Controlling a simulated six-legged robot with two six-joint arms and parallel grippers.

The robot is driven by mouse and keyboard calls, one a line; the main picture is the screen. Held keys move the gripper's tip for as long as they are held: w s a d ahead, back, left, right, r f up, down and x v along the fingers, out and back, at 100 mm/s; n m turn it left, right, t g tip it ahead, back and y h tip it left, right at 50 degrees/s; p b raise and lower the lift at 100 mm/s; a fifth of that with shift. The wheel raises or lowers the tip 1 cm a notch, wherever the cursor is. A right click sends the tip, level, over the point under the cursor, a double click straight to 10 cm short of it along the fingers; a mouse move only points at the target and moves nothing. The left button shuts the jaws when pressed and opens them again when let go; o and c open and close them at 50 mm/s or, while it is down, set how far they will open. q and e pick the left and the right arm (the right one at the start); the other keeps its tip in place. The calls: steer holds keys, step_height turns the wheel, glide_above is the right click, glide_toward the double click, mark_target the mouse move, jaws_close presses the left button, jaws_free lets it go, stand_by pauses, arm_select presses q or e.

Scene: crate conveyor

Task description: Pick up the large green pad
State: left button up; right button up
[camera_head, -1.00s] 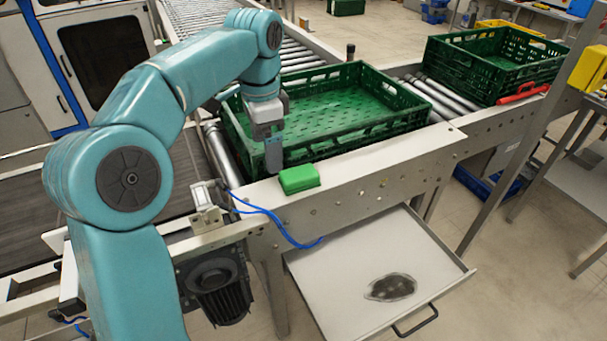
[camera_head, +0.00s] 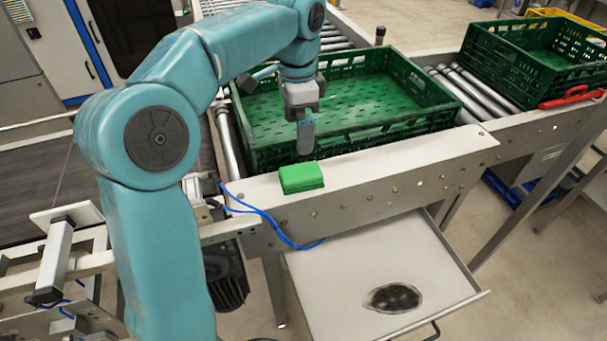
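The large green pad (camera_head: 301,177) is a small bright green block lying on the flat metal side rail of the conveyor (camera_head: 400,166), in front of the green crate. My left gripper (camera_head: 305,142) points down just behind and above the pad, near the crate's front wall. It appears apart from the pad. Its fingers overlap from this angle, so I cannot tell whether they are open or shut. My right gripper is not in view.
A green crate (camera_head: 405,122) stands on the rollers right behind the rail. Another green crate (camera_head: 490,70) is at the upper right, with a red handle (camera_head: 573,97) beside it. An open drawer (camera_head: 345,290) with a dark patch juts out below. A blue cable (camera_head: 262,215) hangs left of the pad.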

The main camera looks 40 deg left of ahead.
arm_select(q)
glide_above(301, 172)
steer(key=f, duration=0.8)
steer(key=shift+s+a+b, duration=0.2)
steer(key=shift+b, duration=0.2)
steer(key=shift+s+f, duration=0.2)
steer(key=f, duration=0.4)
steer(key=shift+w+d+f, duration=0.1)
steer(key=shift+w+f, duration=0.15)
steer(key=shift+w, duration=0.15)
steer(key=shift+s+f, duration=0.1)
steer(key=shift+f, duration=0.4)
steer(key=c, duration=1.1)
